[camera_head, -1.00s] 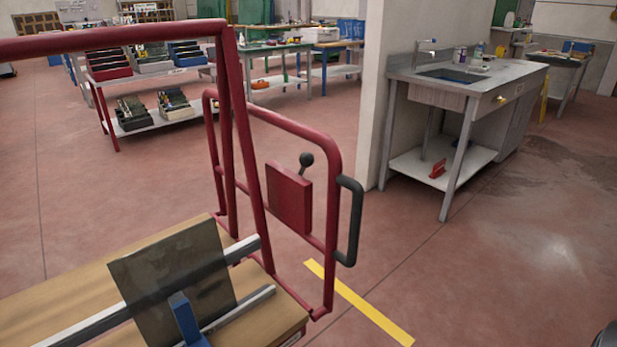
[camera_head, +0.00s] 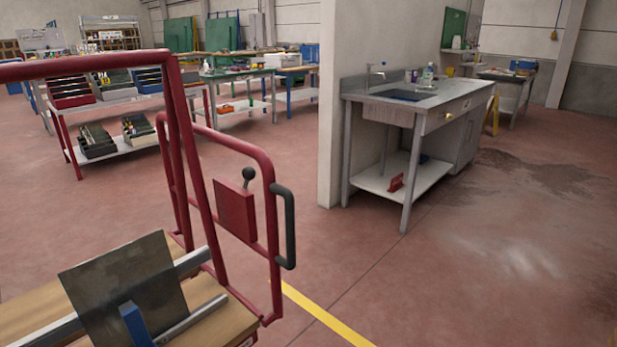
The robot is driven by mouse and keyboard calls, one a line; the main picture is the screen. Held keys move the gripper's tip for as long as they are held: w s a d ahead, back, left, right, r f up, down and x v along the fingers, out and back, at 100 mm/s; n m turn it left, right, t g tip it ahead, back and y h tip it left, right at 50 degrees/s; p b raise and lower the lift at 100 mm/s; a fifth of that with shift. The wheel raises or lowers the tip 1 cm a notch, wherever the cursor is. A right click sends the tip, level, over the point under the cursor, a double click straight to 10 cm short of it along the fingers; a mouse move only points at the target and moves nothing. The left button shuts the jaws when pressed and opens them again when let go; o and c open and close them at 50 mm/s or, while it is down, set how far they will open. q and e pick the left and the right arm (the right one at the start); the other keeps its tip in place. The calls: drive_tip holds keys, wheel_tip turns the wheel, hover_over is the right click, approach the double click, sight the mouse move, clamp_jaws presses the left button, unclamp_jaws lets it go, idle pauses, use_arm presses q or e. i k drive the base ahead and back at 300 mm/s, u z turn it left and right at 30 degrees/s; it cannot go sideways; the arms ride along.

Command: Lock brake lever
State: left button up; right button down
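The brake lever (camera_head: 249,179) is a short dark rod with a round black knob. It stands up at the top of a red plate (camera_head: 235,211) on the red tubular frame of a cart, left of the middle in the head view. A black handle (camera_head: 287,228) is fixed on the frame's right side, just right of the plate. The lever looks nearly upright, and nothing touches it. Neither of my grippers is in the view.
The cart's wooden deck (camera_head: 215,313) carries a dark glass pane (camera_head: 127,287) on metal rails. A sink bench (camera_head: 419,106) stands by a wall end (camera_head: 340,90) to the right. A shelf rack (camera_head: 118,143) stands behind. The floor (camera_head: 450,280) right of the cart is clear.

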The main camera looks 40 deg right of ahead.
sight(249, 172)
drive_tip(key=z, duration=0.45)
drive_tip(key=k, duration=1)
drive_tip(key=z, duration=0.9)
drive_tip(key=i, duration=1.55)
drive_tip(key=u, duration=1.15)
drive_tip(key=i, duration=0.45)
drive_tip(key=u, duration=0.5)
